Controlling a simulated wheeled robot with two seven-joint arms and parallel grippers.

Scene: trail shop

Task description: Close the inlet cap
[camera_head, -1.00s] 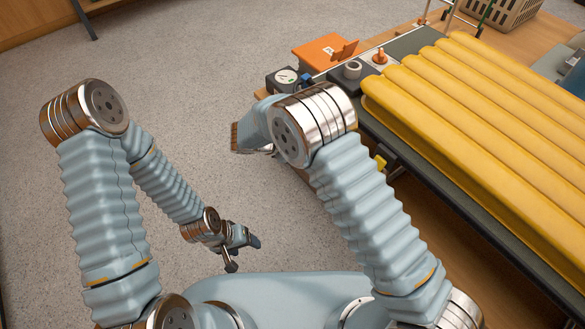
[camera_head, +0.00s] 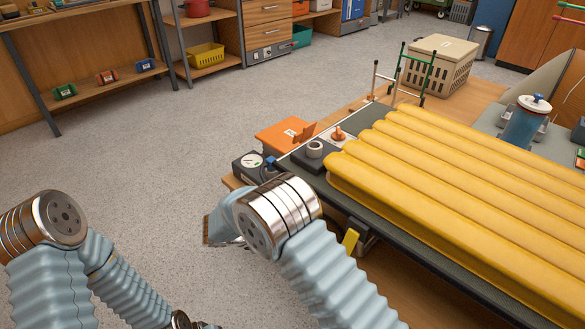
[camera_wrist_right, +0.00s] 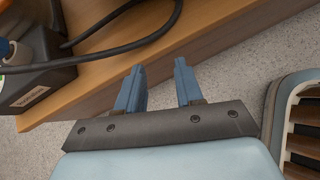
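On the dark strip at the left end of the yellow air mattress (camera_head: 440,165) sit a pale round inlet ring (camera_head: 315,149) and, just behind it, an orange cap-like piece (camera_head: 338,134). The ring looks uncovered, with the orange piece apart from it. My right arm reaches up in front of the bench; its gripper is hidden in the head view. In the right wrist view my right gripper (camera_wrist_right: 159,88) has its two blue fingers apart with nothing between them, over the bench edge and floor. My left arm is at lower left, its gripper cut off by the bottom edge.
In the right wrist view a dark box (camera_wrist_right: 38,70) with a black cable lies near the fingers. A crate (camera_head: 437,65) and blue canister (camera_head: 525,122) stand behind. The floor at left is clear.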

